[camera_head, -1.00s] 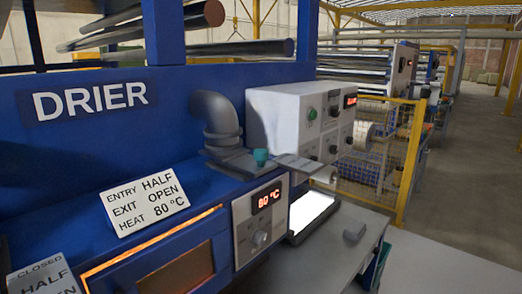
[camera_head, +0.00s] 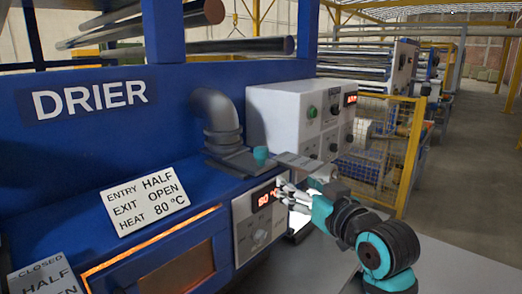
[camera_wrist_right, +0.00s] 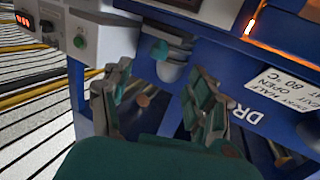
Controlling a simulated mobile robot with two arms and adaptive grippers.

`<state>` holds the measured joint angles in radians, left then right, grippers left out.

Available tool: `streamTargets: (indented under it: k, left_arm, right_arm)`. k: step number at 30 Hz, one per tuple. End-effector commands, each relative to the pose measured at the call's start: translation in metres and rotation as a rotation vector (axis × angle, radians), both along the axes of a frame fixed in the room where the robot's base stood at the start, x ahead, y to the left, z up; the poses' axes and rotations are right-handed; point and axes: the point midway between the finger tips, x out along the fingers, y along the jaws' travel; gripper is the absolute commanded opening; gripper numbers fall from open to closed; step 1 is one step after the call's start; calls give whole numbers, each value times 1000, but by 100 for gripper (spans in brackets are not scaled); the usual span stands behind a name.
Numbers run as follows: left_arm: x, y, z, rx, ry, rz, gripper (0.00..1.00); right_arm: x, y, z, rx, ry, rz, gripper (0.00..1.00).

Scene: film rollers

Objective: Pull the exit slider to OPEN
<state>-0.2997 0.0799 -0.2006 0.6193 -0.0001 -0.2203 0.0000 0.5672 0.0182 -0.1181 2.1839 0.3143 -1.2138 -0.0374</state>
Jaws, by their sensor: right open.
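A teal knob (camera_head: 261,156) stands on a grey plate at the foot of the grey duct on the blue drier; it looks like a slider handle, but I cannot read a label on it. The knob also shows in the right wrist view (camera_wrist_right: 160,48), beyond the fingers. My right gripper (camera_head: 284,192) is open and empty in front of the 80 °C panel, below and to the right of the knob, apart from it. In the right wrist view its spread fingers (camera_wrist_right: 158,78) hold nothing. My left gripper is out of view.
A white card (camera_head: 145,200) reads entry half, exit open, heat 80 °C. A second card (camera_head: 42,281) at the lower left shows closed, half, open. A flat grey plate (camera_head: 307,166) juts out right of the knob. The white control box (camera_head: 290,120) stands behind.

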Motion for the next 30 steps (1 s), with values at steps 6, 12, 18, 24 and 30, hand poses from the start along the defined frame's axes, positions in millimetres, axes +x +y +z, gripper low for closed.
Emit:
streamTargets:
  k: [6,12,18,24,30]
  left_arm:
    - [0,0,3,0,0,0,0]
    - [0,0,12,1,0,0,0]
    - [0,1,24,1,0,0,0]
    - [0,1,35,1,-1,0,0]
    - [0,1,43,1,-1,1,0]
  right_arm:
    - [10,7,24,13,-43,13,59]
    - [42,20,25,13,-39,13,59]
    - [82,37,25,12,-39,13,59]
    - [120,52,25,11,-40,13,59]
    - [147,64,23,11,-40,12,59]
